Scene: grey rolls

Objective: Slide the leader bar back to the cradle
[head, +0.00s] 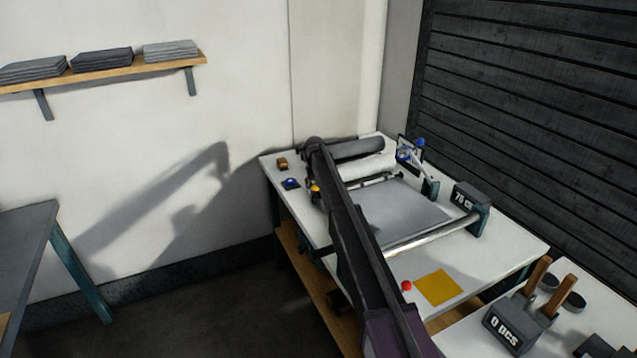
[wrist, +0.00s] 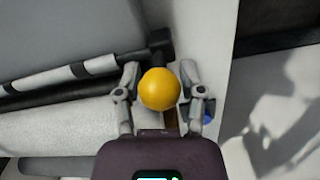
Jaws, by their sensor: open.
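The leader bar appears to be the black-and-white banded bar (wrist: 78,71), which also shows in the head view (head: 373,181) across the near edge of the white roll. Its dark end piece (wrist: 159,42) reaches toward a round yellow knob (wrist: 160,90), which also shows in the head view (head: 315,188). My gripper (wrist: 160,70) is open, with one finger on each side of the knob. I cannot tell whether the fingers touch it. My arm hides much of this end in the head view. I cannot tell which part is the cradle.
A grey sheet (head: 405,217) lies on the white table (head: 500,248) below the rolls. A metal bar (head: 432,236) runs to a dark post with a display (head: 470,197). A red button (head: 406,286) and yellow square (head: 438,287) lie in front. A blue item (head: 290,183) sits left.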

